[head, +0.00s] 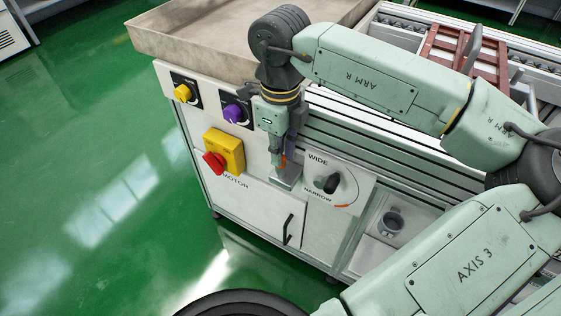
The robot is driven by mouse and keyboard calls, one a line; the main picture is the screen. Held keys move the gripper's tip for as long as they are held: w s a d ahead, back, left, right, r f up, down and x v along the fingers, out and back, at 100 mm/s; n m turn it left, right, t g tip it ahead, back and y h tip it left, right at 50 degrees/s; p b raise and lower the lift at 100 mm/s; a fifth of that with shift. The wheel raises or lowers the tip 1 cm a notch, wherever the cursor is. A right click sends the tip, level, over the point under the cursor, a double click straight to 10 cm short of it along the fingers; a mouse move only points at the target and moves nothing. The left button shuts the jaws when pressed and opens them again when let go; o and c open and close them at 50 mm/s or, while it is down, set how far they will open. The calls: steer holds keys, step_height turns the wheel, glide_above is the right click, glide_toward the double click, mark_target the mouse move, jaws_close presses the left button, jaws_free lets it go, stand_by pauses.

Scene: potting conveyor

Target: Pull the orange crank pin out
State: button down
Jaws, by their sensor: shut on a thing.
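The orange crank pin (283,160) shows as a small orange patch between my gripper's fingers, just above a grey metal block (288,180) on the front of the white cabinet. My gripper (279,162) points down at the pin and is shut on it. The fingers and wrist hide most of the pin. I cannot tell how far the pin sits in the block.
Left of my gripper are a yellow knob (182,93), a purple knob (236,113) and a yellow box with a red motor knob (214,162). To the right is a black wide/narrow dial (328,184). Below is a cabinet door handle (288,229). Green floor at left is clear.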

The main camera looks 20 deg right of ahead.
steer(key=shift+r, duration=0.15)
steer(key=shift+r+p, duration=1.05)
steer(key=shift+r, duration=0.85)
steer(key=shift+r, duration=0.2)
steer(key=shift+r+p, duration=0.7)
steer(key=shift+r, duration=0.6)
steer(key=shift+r, duration=0.1)
step_height(320, 180, up, 7)
steer(key=p, duration=0.4)
